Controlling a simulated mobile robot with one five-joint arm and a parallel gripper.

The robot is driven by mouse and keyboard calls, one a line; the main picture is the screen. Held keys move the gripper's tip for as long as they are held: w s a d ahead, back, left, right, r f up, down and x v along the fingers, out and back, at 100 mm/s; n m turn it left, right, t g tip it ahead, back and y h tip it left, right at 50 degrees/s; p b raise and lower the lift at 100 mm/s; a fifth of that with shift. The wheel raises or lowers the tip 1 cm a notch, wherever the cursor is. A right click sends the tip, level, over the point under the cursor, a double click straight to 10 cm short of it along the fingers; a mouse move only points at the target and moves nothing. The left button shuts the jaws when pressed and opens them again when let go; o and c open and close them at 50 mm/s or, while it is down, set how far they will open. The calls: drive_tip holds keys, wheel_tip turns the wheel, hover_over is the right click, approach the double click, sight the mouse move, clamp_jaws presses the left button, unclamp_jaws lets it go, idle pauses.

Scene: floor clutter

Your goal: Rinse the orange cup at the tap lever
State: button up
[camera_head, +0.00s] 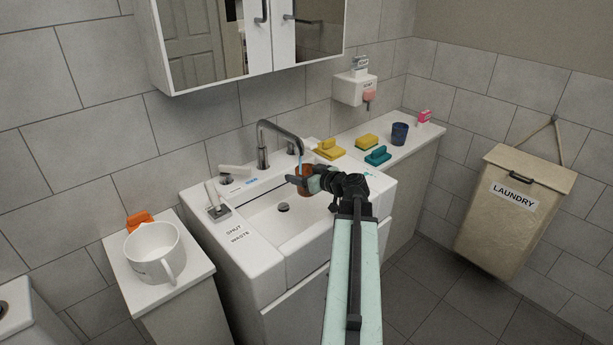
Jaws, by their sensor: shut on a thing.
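My gripper (301,181) is shut on the orange cup (306,174) and holds it over the right part of the basin (282,222), under the spout of the grey tap (278,136). A thin blue stream comes down from the spout to the cup. The jaws partly hide the cup, so I cannot see inside it. A lever (235,171) lies on the counter just left of the tap's base. Another lever (215,203) stands on a square plate at the basin's left corner, near labels reading "SHUT" and "WASTE".
Yellow (329,149) and teal (377,155) brushes, a yellow sponge (367,141) and a dark blue cup (399,133) are on the right ledge. A white mug (154,251) and orange item (139,219) are on the left cabinet. A laundry hamper (508,220) hangs right.

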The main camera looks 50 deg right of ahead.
drive_tip(key=shift+w, duration=0.1)
idle(0.5)
drive_tip(key=shift+w+d, duration=0.25)
drive_tip(key=shift+d, duration=0.25)
drive_tip(key=shift+s+a, duration=0.1)
drive_tip(key=shift+s+a, duration=0.2)
drive_tip(key=shift+a, duration=0.25)
drive_tip(key=shift+d, duration=0.1)
drive_tip(key=shift+w+d, duration=0.3)
drive_tip(key=shift+d, duration=0.15)
drive_tip(key=shift+s, duration=0.1)
